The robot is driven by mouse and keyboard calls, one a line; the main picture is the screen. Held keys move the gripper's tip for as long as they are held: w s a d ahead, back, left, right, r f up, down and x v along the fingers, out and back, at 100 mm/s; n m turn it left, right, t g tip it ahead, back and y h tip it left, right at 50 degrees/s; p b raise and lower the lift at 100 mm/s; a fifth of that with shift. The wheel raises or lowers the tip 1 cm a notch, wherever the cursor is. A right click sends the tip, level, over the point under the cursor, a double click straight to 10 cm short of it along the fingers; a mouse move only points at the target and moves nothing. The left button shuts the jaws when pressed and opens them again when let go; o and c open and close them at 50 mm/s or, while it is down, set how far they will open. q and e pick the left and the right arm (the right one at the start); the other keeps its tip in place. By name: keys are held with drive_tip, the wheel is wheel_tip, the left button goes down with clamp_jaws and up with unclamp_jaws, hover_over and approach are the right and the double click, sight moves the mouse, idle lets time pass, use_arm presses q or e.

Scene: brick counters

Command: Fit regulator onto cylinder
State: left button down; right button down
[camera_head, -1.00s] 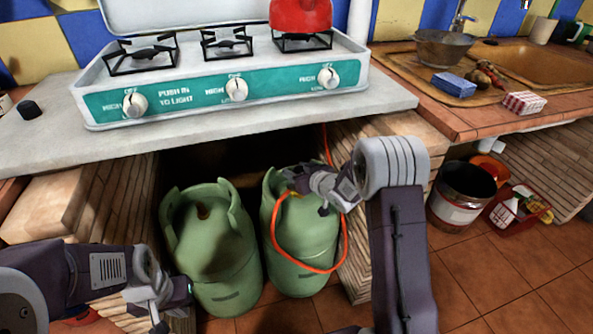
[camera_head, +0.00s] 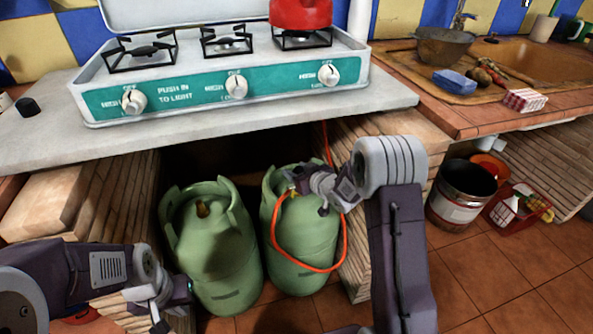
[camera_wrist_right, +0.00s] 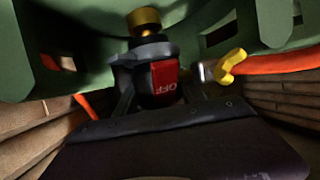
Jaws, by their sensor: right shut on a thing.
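Two green gas cylinders stand under the counter, a left one (camera_head: 212,255) with a brass valve (camera_head: 203,209) on top and a right one (camera_head: 305,235). My right gripper (camera_head: 299,184) is at the top of the right cylinder. In the right wrist view it is shut on the dark regulator (camera_wrist_right: 163,80), which has a red OFF switch. A brass valve (camera_wrist_right: 143,18) lines up just beyond the regulator; I cannot tell if they are joined. An orange hose (camera_head: 318,269) loops over the right cylinder's front. My left gripper (camera_head: 172,296) is low beside the left cylinder, its fingers unclear.
The stove (camera_head: 230,85) sits on the counter above. Brick walls flank the cylinder recess closely. A yellow wing-shaped part (camera_wrist_right: 230,66) shows beside the regulator. A metal bucket (camera_head: 460,195) and red crate (camera_head: 517,205) stand on the floor at right.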

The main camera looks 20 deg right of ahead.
drive_tip(key=shift+f, duration=0.1)
idle(0.7)
drive_tip(key=c, duration=0.6)
unclamp_jaws()
drive_tip(key=shift+f, duration=0.1)
drive_tip(key=shift+p+v, duration=1.1)
drive_tip(key=shift+v, duration=3.5)
